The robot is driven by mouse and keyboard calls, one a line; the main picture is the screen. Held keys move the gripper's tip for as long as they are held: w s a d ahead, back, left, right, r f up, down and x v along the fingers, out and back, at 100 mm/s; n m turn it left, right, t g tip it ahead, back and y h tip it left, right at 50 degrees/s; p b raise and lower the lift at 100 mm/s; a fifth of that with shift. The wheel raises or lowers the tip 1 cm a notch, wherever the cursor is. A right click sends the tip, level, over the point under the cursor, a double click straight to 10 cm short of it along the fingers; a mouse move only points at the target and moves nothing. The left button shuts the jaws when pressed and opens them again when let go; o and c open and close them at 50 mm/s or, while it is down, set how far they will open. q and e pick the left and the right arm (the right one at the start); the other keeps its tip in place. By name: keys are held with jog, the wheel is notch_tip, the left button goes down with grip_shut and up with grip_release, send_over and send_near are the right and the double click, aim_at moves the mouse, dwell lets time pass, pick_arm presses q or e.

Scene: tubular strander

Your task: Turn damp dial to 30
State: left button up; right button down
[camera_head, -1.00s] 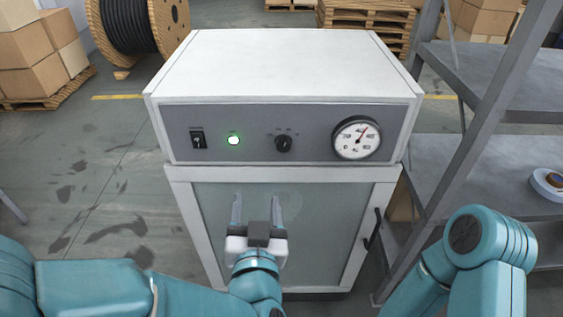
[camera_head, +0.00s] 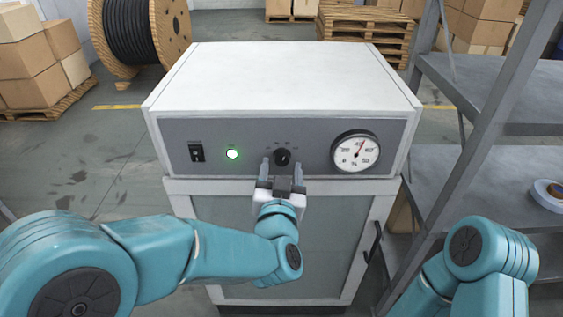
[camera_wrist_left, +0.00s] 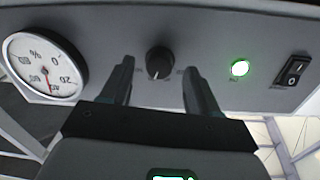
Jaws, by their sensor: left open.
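The damp dial is a small black knob (camera_head: 282,157) on the grey front panel (camera_head: 215,133) of a white cabinet, with small marks around it. It also shows in the left wrist view (camera_wrist_left: 159,62), beyond and between the finger tips. My left gripper (camera_head: 282,170) is open, its two fingers on either side of the knob in the head view. I cannot tell whether they touch it. The left gripper (camera_wrist_left: 158,85) shows from behind in the wrist view. The dial's setting is too small to read. My right gripper is out of view; only part of that arm shows.
A round gauge (camera_head: 356,152) with a red needle sits right of the knob. A lit green lamp (camera_head: 232,154) and a black rocker switch (camera_head: 197,152) are to its left. A grey metal shelf (camera_head: 490,95) stands close on the right, with a tape roll (camera_head: 549,194).

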pick_arm(q)
jog(key=shift+w, duration=1)
jog(key=c, duration=1)
jog(key=shift+f+n+b, duration=0.2)
jog(key=shift+n+b, duration=0.2)
jog(key=shift+b, duration=0.4)
jog(key=n+b, duration=0.3)
jog(key=b, duration=0.1)
jog(key=shift+d+f+n+b, duration=0.1)
jog(key=shift+n+b, duration=0.3)
jog(key=shift+r+n+b, duration=0.2)
jog(key=shift+n+b, duration=1.35)
jog(key=shift+n, duration=0.05)
jog(key=o, duration=1)
